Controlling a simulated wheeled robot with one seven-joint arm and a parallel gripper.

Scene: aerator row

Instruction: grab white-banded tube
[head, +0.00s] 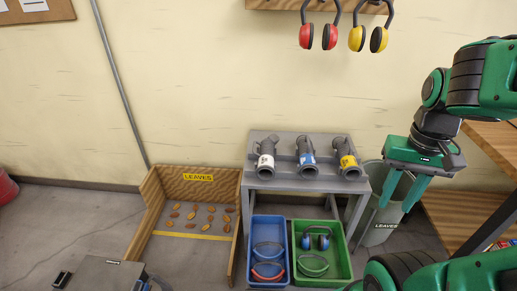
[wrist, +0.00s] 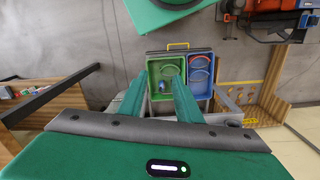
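The white-banded tube (head: 266,160) is a dark grey pipe piece with a white band. It lies tilted at the left end of a row of three on a grey stand (head: 262,185). A blue-banded tube (head: 307,160) is in the middle and a yellow-banded tube (head: 347,160) at the right. My gripper (head: 394,208) is to the right of the stand, apart from all the tubes, with its green fingers spread and pointing down. In the wrist view my gripper (wrist: 159,84) is open with nothing held. I cannot make out the white-banded tube in the wrist view.
A blue bin (head: 256,221) and a green bin (head: 344,236) with earmuffs sit below the stand. A wooden leaf box (head: 160,208) stands left. A grey leaf bin (head: 380,232) is beneath my gripper. Wooden shelving (head: 446,212) is at the right. Earmuffs (head: 307,36) hang above.

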